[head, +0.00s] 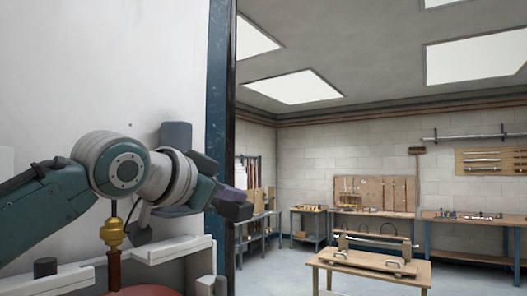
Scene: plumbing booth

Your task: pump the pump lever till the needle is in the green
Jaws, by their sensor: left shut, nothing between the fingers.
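My left arm comes in from the left. My left gripper (234,205) is shut and empty, in front of the blue post at the booth's edge. A brass fitting (113,232) stands on a red-brown upright below my arm, with a thin rod above it. A rounded red body (143,291) is cut off by the bottom edge. I cannot make out a pump lever, a gauge needle or a green zone; my arm hides part of this area. My right gripper is out of view.
A white frame (185,246) with a dark knob (45,267) lies below my arm. The blue post (217,75) borders the pale wall. Beyond it are a low wooden table (345,270), workbenches (375,212) along the back wall and open floor.

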